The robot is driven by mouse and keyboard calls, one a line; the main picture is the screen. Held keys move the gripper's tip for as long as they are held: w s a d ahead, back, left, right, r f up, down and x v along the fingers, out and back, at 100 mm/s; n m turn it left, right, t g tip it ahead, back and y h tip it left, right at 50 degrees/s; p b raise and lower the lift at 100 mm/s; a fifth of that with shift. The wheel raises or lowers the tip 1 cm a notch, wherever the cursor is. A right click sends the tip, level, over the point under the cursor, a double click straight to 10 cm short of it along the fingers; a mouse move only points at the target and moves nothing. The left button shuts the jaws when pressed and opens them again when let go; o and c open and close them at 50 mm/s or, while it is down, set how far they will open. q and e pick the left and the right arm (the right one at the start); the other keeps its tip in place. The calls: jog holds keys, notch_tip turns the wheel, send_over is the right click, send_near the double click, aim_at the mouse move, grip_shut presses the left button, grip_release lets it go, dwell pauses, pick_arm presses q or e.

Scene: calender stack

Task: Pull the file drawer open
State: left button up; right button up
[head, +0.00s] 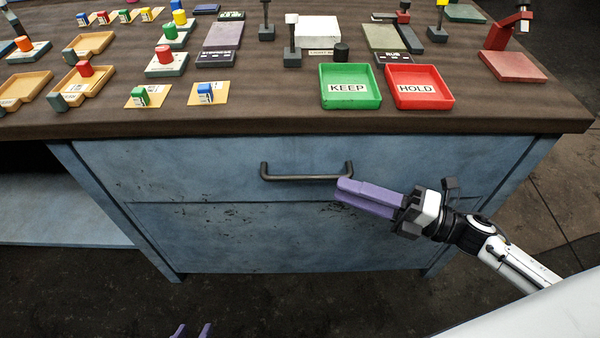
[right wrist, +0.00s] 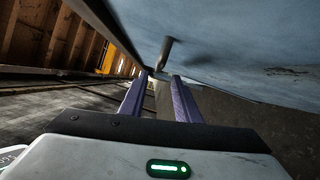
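The file drawer (head: 220,165) is a blue, scuffed front under the tabletop. It looks flush with the cabinet, so closed. Its dark bar handle (head: 306,178) is at its middle, and a dark bar that looks like the handle (right wrist: 166,50) also shows in the right wrist view. My right gripper (head: 340,191) has purple fingers, just below and right of the handle's right end.
The dark tabletop (head: 270,121) overhangs the drawer. On it are a green KEEP tray (head: 350,102), a red HOLD tray (head: 420,101), stamps and several coloured blocks. A lower blue panel (head: 250,240) is under the drawer. The floor (head: 300,300) in front looks clear.

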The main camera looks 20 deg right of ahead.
aim_at(305, 175)
jog(key=x, duration=0.9)
jog(key=shift+w+a+r, duration=0.1)
jog(key=shift+a+r, duration=0.05)
jog(key=shift+a, duration=0.2)
grip_shut()
